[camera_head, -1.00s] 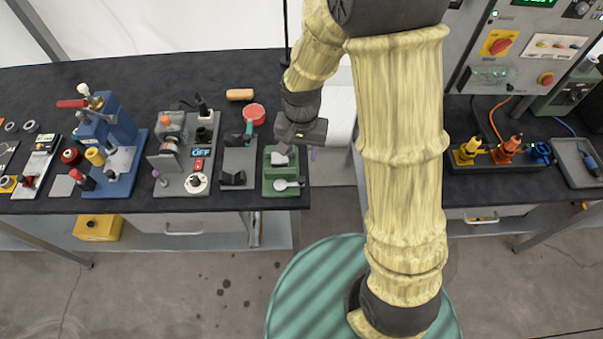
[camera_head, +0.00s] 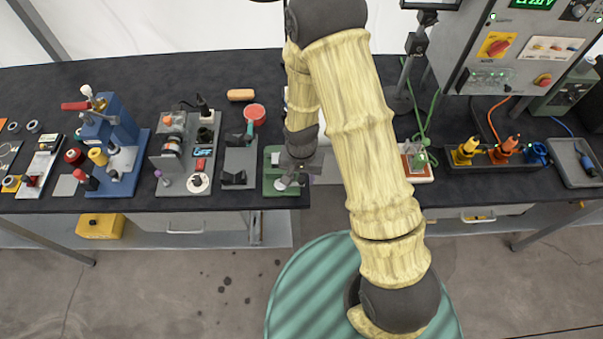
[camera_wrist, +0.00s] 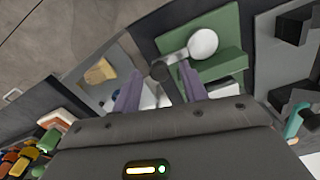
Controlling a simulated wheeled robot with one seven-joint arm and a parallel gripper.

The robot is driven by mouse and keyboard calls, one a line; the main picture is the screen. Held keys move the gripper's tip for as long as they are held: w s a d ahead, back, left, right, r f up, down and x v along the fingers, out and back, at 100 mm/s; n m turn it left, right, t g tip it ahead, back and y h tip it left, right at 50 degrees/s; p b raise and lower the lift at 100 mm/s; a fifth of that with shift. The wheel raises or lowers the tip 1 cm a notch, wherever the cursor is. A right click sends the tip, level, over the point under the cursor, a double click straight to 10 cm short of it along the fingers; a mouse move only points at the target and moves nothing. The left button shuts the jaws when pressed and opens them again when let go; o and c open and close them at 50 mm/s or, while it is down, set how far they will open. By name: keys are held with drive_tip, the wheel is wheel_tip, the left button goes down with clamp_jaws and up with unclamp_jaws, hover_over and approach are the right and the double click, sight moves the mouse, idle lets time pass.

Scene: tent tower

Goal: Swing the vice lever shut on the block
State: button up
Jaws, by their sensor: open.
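The green fixture (camera_head: 270,181), which I take for the vice, sits at the front right end of the left bench. In the wrist view its green body (camera_wrist: 228,62) carries a pale round disc (camera_wrist: 203,43). A short grey arm runs from the disc to a dark knob (camera_wrist: 159,71), which I take for the lever. My gripper (camera_head: 291,182) is over the fixture. In the wrist view its purple fingers (camera_wrist: 161,82) are open, one on each side of the knob; contact is not clear. I cannot make out the block; my gripper hides part of the fixture.
Left of the fixture stands a grey plate with a black block (camera_head: 234,178) and a teal handle (camera_head: 248,133). A red round dish (camera_head: 256,114) lies behind. A blue press (camera_head: 104,130) stands further left. Right of my arm are coloured connectors (camera_head: 507,147) on the other bench.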

clamp_jaws()
drive_tip(key=shift+w+d, duration=0.1)
drive_tip(key=shift+w, duration=0.05)
idle(0.5)
